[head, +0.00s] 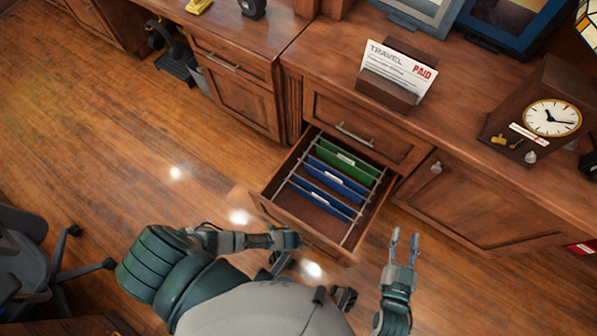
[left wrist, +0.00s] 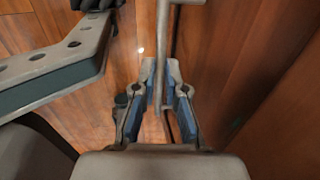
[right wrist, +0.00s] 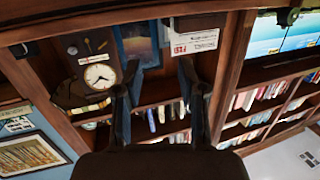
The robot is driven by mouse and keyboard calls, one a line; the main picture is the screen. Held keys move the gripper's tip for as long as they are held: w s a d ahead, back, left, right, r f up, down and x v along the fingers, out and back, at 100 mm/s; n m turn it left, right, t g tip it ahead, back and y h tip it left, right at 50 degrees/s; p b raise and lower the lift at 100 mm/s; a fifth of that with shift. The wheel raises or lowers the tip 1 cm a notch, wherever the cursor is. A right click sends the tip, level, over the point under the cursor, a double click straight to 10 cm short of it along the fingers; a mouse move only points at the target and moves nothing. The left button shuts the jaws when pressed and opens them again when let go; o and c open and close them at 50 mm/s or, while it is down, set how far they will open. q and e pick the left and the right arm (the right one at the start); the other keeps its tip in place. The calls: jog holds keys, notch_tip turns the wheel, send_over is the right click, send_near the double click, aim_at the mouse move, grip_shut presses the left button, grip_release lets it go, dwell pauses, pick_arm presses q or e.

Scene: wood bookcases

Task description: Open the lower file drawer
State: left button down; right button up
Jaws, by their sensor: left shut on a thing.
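The lower file drawer (head: 303,207) is pulled out from the desk in the head view, with blue (head: 337,180) and green (head: 347,159) hanging folders on metal rails inside. Its front face is mostly hidden by my left arm. In the left wrist view my left gripper (left wrist: 160,78) is shut on the metal drawer handle (left wrist: 164,42), which runs between its fingers. In the head view my right gripper (head: 404,240) is open and empty, right of the drawer and apart from it. It also shows open in the right wrist view (right wrist: 158,75).
A shut upper drawer (head: 368,128) is above the open one. A shut cabinet door (head: 480,205) stands to the right. A clock (head: 551,118) and a card holder (head: 388,92) sit on the desktop. An office chair (head: 35,262) is at left; wood floor (head: 150,150) is clear between.

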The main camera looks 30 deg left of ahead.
pick_arm(q)
jog(key=shift+s+a+p, duration=0.15)
jog(key=shift+s+p, duration=0.3)
jog(key=shift+s, duration=1)
jog(key=shift+s+a+p, duration=0.1)
jog(key=shift+s+p, duration=0.3)
jog(key=shift+s, duration=1)
pick_arm(e)
jog(key=s+d+f+g+h, duration=0.1)
jog(key=s+f+g, duration=0.2)
jog(key=f+g, duration=0.1)
jog(key=shift+d+f+g, duration=0.3)
jog(key=shift+f, duration=0.35)
pick_arm(q)
jog(key=c, duration=1.3)
grip_release()
jog(key=shift+o, duration=0.4)
jog(key=shift+d, duration=0.1)
notch_tip(320, 180, up, 12)
jog(key=s, duration=0.2)
jog(key=shift+f, duration=0.2)
